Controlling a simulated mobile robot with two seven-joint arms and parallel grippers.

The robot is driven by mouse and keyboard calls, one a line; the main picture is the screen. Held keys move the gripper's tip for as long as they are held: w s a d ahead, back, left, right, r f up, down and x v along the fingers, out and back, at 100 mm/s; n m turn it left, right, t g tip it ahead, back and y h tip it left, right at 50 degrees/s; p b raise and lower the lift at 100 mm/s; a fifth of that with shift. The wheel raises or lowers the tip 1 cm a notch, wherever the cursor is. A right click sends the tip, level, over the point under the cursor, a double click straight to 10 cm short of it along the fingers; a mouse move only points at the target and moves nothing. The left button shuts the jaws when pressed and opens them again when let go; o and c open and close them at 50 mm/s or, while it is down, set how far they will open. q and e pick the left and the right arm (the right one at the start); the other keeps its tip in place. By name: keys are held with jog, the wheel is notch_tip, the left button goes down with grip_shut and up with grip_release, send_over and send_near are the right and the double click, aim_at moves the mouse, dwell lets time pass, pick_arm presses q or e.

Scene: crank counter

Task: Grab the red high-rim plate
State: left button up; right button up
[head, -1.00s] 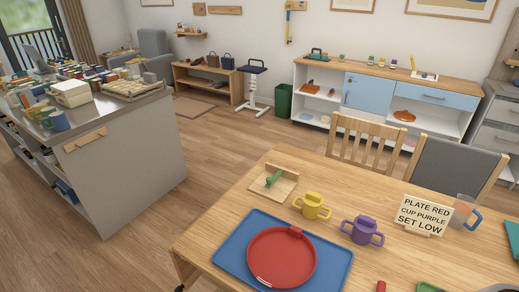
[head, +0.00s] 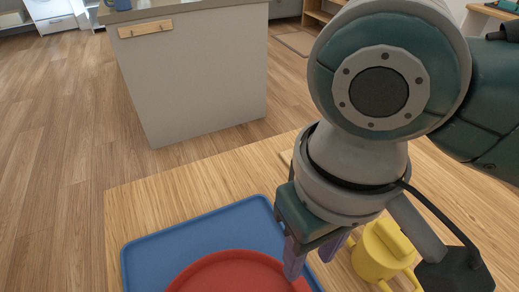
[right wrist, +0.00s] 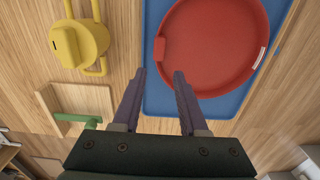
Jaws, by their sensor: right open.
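The red high-rim plate (head: 235,275) lies on a blue tray (head: 190,235) on the wooden table. In the right wrist view the whole plate (right wrist: 215,45) shows except its top edge, with a red tab on its left rim. My right gripper (head: 312,262) is over the plate's far right rim in the head view. In the right wrist view my right gripper (right wrist: 160,75) is open, its two purple fingers apart and pointing toward the tab side of the rim. Nothing is between the fingers. My left gripper is not in view.
A yellow two-handled cup (head: 380,252) stands close to the right of my right gripper. A wooden board with a green handle (right wrist: 75,115) is near the yellow cup. A grey counter (head: 200,85) stands beyond the table.

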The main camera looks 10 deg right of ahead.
jog(key=b, duration=0.1)
send_over(299, 281)
jog(key=f, duration=0.4)
jog(key=shift+s+a+f, duration=0.15)
jog(key=shift+s+f, duration=0.1)
jog(key=shift+f, duration=0.15)
jog(key=f+b, duration=0.1)
jog(key=f, duration=0.1)
jog(key=f+b, duration=0.1)
jog(key=f, duration=0.2)
jog(key=shift+w+f, duration=0.2)
jog(key=shift+f, duration=0.05)
jog(key=shift+c, duration=0.4)
grip_shut()
